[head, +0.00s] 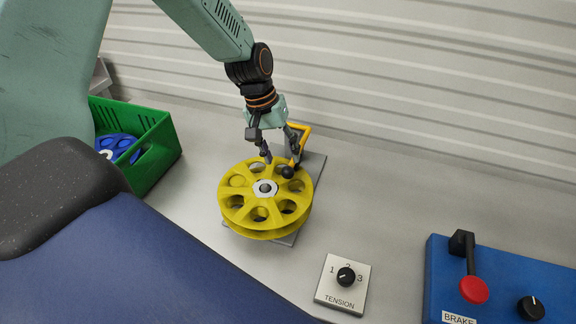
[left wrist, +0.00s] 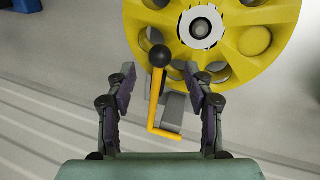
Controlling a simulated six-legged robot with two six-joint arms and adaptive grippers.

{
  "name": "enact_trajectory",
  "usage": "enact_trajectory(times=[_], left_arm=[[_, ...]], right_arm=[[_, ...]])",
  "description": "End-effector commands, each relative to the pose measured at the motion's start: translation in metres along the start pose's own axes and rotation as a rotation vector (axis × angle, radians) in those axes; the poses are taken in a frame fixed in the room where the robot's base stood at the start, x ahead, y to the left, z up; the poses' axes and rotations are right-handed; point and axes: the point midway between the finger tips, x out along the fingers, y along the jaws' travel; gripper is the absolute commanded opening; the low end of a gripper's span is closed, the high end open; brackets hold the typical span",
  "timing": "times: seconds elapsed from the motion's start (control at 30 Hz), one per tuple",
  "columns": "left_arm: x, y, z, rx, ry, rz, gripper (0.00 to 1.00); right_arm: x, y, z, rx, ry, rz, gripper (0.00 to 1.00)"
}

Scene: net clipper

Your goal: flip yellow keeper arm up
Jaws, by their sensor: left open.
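The yellow keeper arm (head: 303,144) is a thin bent bar with a black ball knob (head: 288,172) at its end. In the left wrist view the keeper arm (left wrist: 157,98) runs from a grey bracket (left wrist: 174,106) to the knob (left wrist: 160,56). My left gripper (head: 280,148) is open, pointing down behind the reel. In the left wrist view its fingers (left wrist: 160,74) stand either side of the keeper arm, with gaps visible. My right gripper is not in view.
A green crate (head: 160,150) holding blue reels stands at the left. A tension dial plate (head: 325,292) lies in front of the reel. A blue brake panel (head: 440,270) with a red-knobbed lever is at the right. A ribbed wall (head: 450,70) rises behind the bench.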

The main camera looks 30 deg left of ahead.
Motion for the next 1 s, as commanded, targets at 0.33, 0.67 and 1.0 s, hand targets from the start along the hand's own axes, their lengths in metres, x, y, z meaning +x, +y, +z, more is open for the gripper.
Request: enact_trajectory(times=[0.33,0.67,1.0], left_arm=[[0.046,0.001,0.000,0.002,-0.001,-0.002,0.53],[0.050,0.002,-0.002,0.002,0.001,-0.001,0.53],[0.050,0.002,-0.003,0.001,0.001,-0.001,0.25]], right_arm=[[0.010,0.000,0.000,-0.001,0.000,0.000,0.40],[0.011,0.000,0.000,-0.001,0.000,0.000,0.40],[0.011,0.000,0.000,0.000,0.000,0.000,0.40]])
